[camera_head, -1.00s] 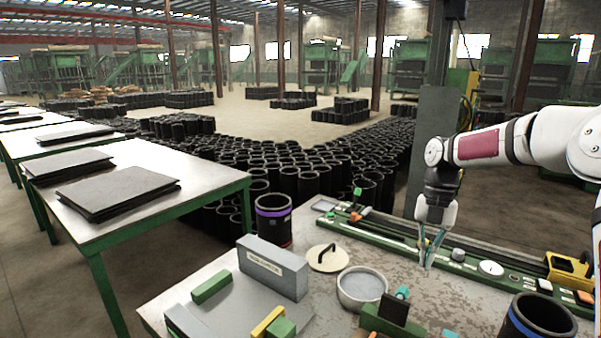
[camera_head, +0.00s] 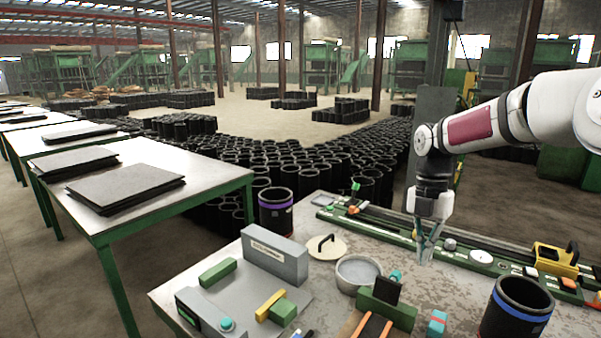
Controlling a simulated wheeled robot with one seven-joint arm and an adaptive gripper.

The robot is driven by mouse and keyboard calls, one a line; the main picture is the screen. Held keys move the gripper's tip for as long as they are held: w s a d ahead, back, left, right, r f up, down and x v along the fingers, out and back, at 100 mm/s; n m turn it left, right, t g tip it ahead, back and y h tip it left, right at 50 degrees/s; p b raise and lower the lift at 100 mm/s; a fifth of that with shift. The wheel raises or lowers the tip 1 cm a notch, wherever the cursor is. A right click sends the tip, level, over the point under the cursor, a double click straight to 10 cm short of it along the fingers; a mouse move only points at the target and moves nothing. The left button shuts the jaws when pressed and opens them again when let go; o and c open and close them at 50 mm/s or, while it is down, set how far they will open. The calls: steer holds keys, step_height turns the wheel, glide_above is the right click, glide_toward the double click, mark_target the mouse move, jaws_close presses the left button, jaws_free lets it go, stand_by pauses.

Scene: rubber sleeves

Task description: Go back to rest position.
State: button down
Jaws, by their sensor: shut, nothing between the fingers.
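My gripper (camera_head: 425,250) hangs pointing down over the right half of the workbench (camera_head: 345,312), near the long green rail (camera_head: 385,228). Its fingers are together and hold nothing. The white arm with a dark red panel reaches in from the right edge. How far the fingertips are above the bench is hard to tell.
A grey box (camera_head: 275,257), a lid with a black handle (camera_head: 327,246), a round bowl (camera_head: 358,272), a purple-banded sleeve (camera_head: 275,211) and a blue-banded sleeve (camera_head: 516,306) stand on the bench. A yellow-black tool (camera_head: 556,259) lies at the right. Many sleeves (camera_head: 300,165) fill the floor behind.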

steer(key=s+a+r+m+t+h, duration=0.1)
steer(key=s+a+r+m+t, duration=0.15)
steer(key=s+r+m, duration=0.35)
steer(key=s+a+r+m+t+h, duration=0.1)
steer(key=s+a+r+m, duration=0.25)
steer(key=s+m, duration=0.4)
steer(key=s+a+m+t+y, duration=0.1)
steer(key=s+m+t, duration=0.3)
steer(key=s+m, duration=0.9)
steer(key=s, duration=0.2)
steer(key=shift+s+a+r+m+y, duration=0.3)
steer(key=shift+s+r+m+y, duration=0.05)
steer(key=shift+s+y, duration=0.05)
